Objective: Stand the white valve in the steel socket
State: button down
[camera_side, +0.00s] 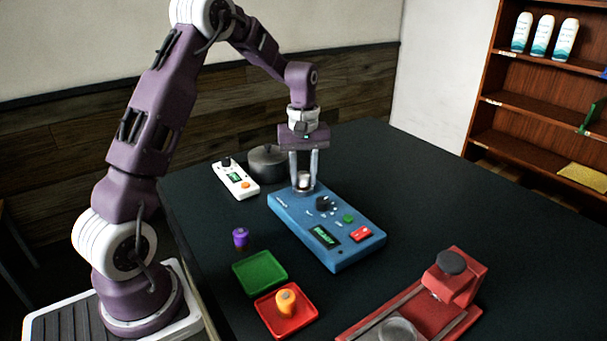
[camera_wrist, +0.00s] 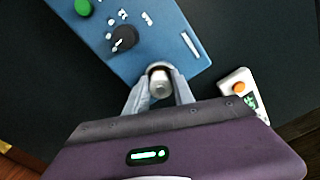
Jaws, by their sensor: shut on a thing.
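The white valve (camera_side: 304,178) is between the fingers of my gripper (camera_side: 304,176), at the far left end of the blue brewer panel (camera_side: 330,228). It appears upright. In the wrist view the valve (camera_wrist: 160,86) shows end-on between the fingertips of my gripper (camera_wrist: 158,92). The steel socket (camera_side: 304,188) shows as a grey ring at the valve's foot. Its rim (camera_wrist: 160,66) also shows around the valve in the wrist view. The fingers hide part of the socket, so I cannot tell how deep the valve sits.
A white box (camera_side: 236,180) with an orange knob and a dark pot (camera_side: 267,162) stand near the panel's far end. A purple piece (camera_side: 240,237), a green tray (camera_side: 260,272) and a red tray (camera_side: 268,317) with an orange piece (camera_side: 286,302) lie left. A red device (camera_side: 440,290) stands in front.

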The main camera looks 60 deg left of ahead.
jog(key=shift+f, duration=0.2)
dwell(0.4)
jog(key=c, duration=0.6)
grip_release()
jog(key=shift+r, duration=4.1)
